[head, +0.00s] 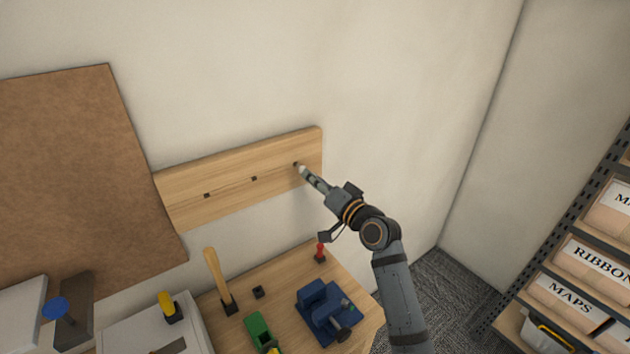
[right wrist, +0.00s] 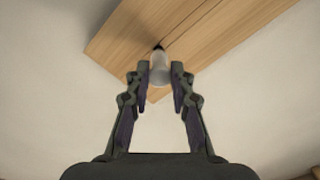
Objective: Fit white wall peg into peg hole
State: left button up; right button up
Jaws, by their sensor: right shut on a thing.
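The white wall peg (right wrist: 160,66) is between the fingertips of my right gripper (right wrist: 160,84), which is shut on it. In the head view, the pale peg (head: 301,168) shows just beyond the tips of my right gripper (head: 309,176). The peg points at the wooden board (head: 230,186) on the wall. Its far end is at the rightmost dark peg hole (head: 295,163); I cannot tell whether it is inside. In the right wrist view, the dark hole (right wrist: 158,47) shows right above the peg. My left gripper is not in view.
The board's other dark holes, the middle one (head: 254,179) and the left one (head: 207,195), are empty. Below stands a workbench with a blue vise (head: 326,312), a wooden-handled tool (head: 216,275) and a red item (head: 320,252). Shelves with boxes (head: 570,300) stand at right.

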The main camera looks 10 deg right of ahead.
jog(key=shift+w+a, duration=0.1)
jog(key=shift+w, duration=0.1)
jog(key=shift+w+a, duration=0.15)
jog(key=shift+w, duration=0.2)
jog(key=shift+b+x, duration=0.35)
jog(key=shift+x, duration=0.7)
jog(key=o, duration=1)
jog(key=shift+s, duration=0.1)
jog(key=shift+s+d+f, duration=0.1)
jog(key=shift+s+d, duration=0.15)
jog(key=v, duration=1.1)
jog(key=shift+s, duration=0.2)
